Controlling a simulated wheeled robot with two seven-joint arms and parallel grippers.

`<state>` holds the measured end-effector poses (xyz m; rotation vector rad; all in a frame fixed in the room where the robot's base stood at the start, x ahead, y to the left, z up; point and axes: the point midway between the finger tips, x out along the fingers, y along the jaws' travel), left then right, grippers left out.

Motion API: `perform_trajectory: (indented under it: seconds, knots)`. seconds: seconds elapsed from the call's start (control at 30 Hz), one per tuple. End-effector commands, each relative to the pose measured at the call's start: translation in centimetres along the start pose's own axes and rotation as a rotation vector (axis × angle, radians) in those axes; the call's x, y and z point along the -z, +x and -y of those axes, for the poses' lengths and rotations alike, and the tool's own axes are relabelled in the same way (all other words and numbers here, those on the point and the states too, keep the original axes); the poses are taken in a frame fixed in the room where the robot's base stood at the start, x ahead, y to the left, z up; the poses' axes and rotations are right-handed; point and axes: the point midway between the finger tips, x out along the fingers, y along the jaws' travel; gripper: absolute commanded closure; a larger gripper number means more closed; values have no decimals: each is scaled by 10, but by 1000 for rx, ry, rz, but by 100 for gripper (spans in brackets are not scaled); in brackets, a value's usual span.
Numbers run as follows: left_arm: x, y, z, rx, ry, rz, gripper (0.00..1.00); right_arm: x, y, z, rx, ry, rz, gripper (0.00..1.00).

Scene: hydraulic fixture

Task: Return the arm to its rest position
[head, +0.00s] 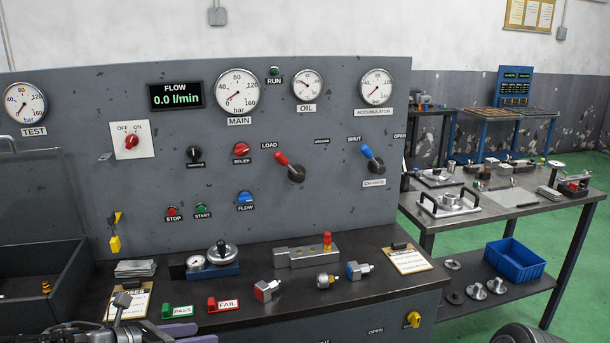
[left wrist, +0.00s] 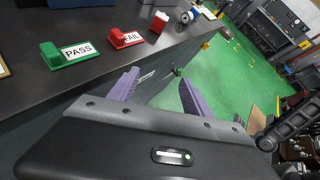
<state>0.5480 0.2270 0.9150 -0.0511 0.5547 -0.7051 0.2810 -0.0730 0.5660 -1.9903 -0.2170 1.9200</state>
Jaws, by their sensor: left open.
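My left gripper (head: 188,335) is at the bottom left of the head view, partly cut off by the picture edge, near the front edge of the bench (head: 245,318). In the left wrist view its two purple fingers (left wrist: 157,92) stand apart with nothing between them. Green floor and the bench's side show beyond them. The green PASS stand (head: 178,311) and the red FAIL stand (head: 224,304) are on the bench close by, apart from the fingers. My right gripper does not show.
The grey panel (head: 330,215) with gauges and levers rises behind the bench. Several fittings, a valve block (head: 306,255) and a clipboard (head: 408,259) lie on the bench. A dark bin (head: 40,268) is at left. A second table (head: 490,212) stands right, over green floor.

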Motion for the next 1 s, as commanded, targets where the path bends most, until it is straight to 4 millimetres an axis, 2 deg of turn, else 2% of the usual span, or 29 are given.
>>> perform_trajectory:
  seconds: [0.27, 0.37, 0.47, 0.57, 0.63, 0.7, 0.8, 0.83, 0.9, 1.0]
  knots:
    - [28, 48, 8, -16, -565, 37, 43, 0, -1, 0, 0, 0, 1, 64]
    - [48, 70, 12, -36, -860, 45, 43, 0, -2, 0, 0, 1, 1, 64]
    - [80, 94, 19, -78, -1230, 44, 43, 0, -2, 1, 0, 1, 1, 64]
    - [133, 118, 34, -170, -1723, 37, 43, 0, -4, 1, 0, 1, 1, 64]
    - [185, 131, 52, -294, -2137, 37, 43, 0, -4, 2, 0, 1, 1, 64]
    - [238, 136, 76, -461, -2525, 59, 43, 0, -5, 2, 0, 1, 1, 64]
    - [305, 130, 116, -752, -2969, 139, 43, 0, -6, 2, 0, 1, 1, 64]
    - [322, 126, 128, 818, 2974, -168, 43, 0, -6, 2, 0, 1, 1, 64]
    - [354, 115, 154, 871, 2690, -225, 43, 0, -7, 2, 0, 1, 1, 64]
    - [385, 100, 182, 918, 2400, -295, 43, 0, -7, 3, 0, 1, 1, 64]
